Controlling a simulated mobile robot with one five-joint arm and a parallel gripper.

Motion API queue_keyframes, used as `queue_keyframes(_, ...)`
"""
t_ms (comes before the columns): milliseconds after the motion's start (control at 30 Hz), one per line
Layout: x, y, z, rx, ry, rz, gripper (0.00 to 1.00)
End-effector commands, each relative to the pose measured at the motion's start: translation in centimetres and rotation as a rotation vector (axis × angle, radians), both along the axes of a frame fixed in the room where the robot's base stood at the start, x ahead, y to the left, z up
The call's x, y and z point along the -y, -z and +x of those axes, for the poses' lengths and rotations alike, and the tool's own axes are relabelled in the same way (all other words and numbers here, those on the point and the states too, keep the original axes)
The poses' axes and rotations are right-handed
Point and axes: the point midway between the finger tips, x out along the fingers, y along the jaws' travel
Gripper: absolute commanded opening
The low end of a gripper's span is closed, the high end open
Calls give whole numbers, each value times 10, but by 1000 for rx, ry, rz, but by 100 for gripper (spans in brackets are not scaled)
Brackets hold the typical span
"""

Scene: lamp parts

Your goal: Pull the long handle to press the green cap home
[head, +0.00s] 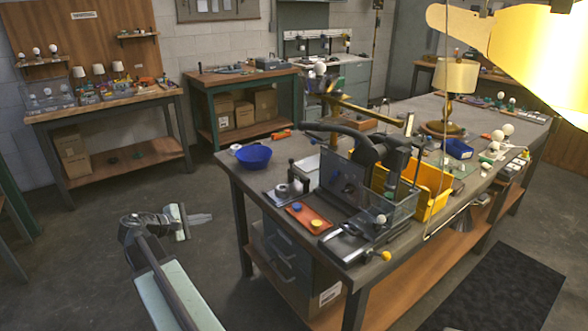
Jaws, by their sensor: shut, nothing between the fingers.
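My gripper (201,218) is at the end of my arm in the lower left of the head view. Its fingers are shut and empty, over the open floor left of the workbench (230,170) and apart from it. A bar with a yellow knob (386,256) lies at the bench's near corner; I cannot tell whether it is the long handle. A small grey fixture (291,186) stands near the left edge. An orange tray (322,229) holds a yellow round piece (315,223) and a blue one (297,206).
A blue bowl (254,156), a clear bin (402,209) and a yellow bin (437,182) stand on the bench. A dark curved arm (345,129) rises over it. A bright lampshade (540,60) blocks the upper right. The floor around my gripper is clear.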

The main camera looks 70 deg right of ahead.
Motion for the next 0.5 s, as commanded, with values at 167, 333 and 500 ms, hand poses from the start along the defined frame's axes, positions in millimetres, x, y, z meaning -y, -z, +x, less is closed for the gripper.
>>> queue_keyframes(167, 158, -31, -101, -676, 112, -337, 0)
queue_keyframes(333, 208, -73, -151, -1149, 236, -430, 0)
queue_keyframes(500, 217, -91, -162, -1304, 285, -444, 0)
